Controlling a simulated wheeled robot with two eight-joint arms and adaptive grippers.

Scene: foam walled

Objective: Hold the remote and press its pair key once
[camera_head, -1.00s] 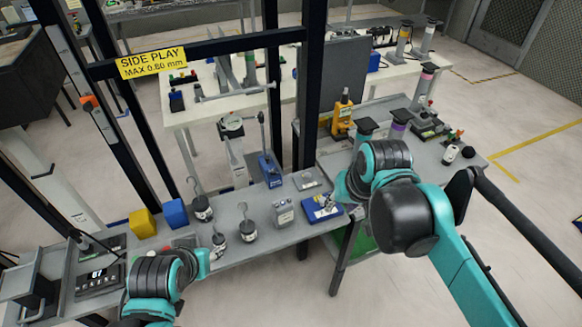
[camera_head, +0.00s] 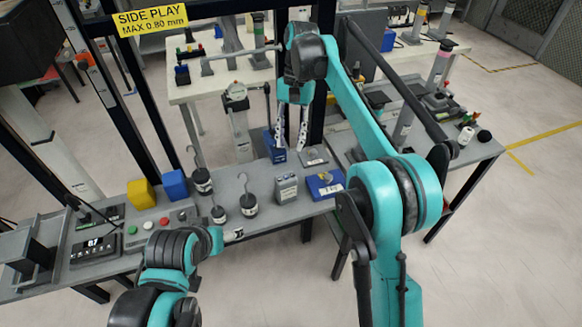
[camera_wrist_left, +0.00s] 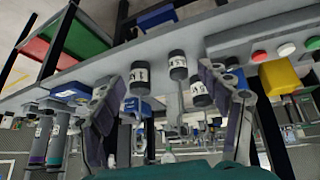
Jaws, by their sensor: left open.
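I cannot make out the remote or its pair key for sure. A grey box-shaped item (camera_head: 287,189) stands on the bench, and a blue block (camera_head: 338,186) with a small pale item on it lies to its right. My right gripper (camera_head: 291,140) hangs over the back of the bench, fingers pointing down, open and apart with nothing visible between them. My left gripper is mostly hidden behind its own wrist in the head view. In the left wrist view my left gripper (camera_wrist_left: 172,78) is open and empty, with hooked weights beyond it.
Several hooked weights (camera_head: 249,205) stand mid-bench. Yellow (camera_head: 141,194) and blue (camera_head: 174,185) blocks stand behind a button panel (camera_head: 150,226). A scale display (camera_head: 94,247) is at left. Dark frame posts (camera_head: 321,70) rise behind the bench. A side table (camera_head: 465,160) stands right.

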